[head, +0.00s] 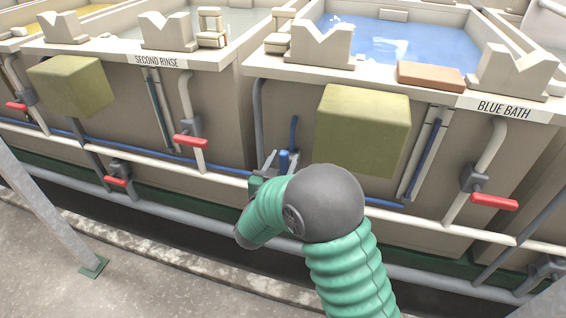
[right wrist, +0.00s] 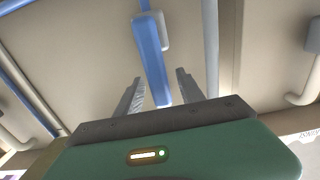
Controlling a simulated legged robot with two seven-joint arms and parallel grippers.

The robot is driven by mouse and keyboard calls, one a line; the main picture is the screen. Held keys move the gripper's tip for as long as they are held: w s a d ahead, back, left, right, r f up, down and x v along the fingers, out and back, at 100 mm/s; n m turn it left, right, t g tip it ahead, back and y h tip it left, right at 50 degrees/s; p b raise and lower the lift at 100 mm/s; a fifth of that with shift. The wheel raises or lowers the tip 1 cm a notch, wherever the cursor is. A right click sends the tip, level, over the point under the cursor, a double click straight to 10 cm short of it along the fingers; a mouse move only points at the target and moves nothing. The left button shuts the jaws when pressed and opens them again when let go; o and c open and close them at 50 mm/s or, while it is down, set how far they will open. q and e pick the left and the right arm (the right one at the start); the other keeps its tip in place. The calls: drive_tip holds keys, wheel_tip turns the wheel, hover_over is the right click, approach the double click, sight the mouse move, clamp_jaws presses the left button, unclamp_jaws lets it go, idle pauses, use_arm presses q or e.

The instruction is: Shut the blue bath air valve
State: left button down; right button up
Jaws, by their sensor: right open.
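The blue bath (head: 400,42) is the tank of blue liquid at the upper right, with a BLUE BATH label (head: 504,108) on its rim. A blue lever handle (right wrist: 153,62), which I take for the air valve, shows in the right wrist view with a pale grey body (right wrist: 165,32) beside it. My right gripper (right wrist: 159,77) is open, its fingers on either side of the lever's end. I see no clear contact. In the head view the right gripper (head: 281,159) is at the tank's front, and my forearm hides part of it. My left gripper is not in view.
A red-handled valve (head: 493,201) is on a pale pipe at the right. More red handles (head: 190,141) are at the left. An olive box (head: 362,130) juts from the tank front right of my gripper. A brown block (head: 431,76) lies on the rim. Pipes run along the tank fronts.

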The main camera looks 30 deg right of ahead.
drive_tip(key=shift+w+d+f, duration=0.1)
drive_tip(key=shift+d, duration=0.35)
drive_tip(key=shift+a, duration=0.15)
drive_tip(key=shift+a+r, duration=0.2)
drive_tip(key=shift+a, duration=0.2)
drive_tip(key=c, duration=0.4)
drive_tip(key=shift+d, duration=0.15)
clamp_jaws()
drive_tip(key=shift+r, duration=0.1)
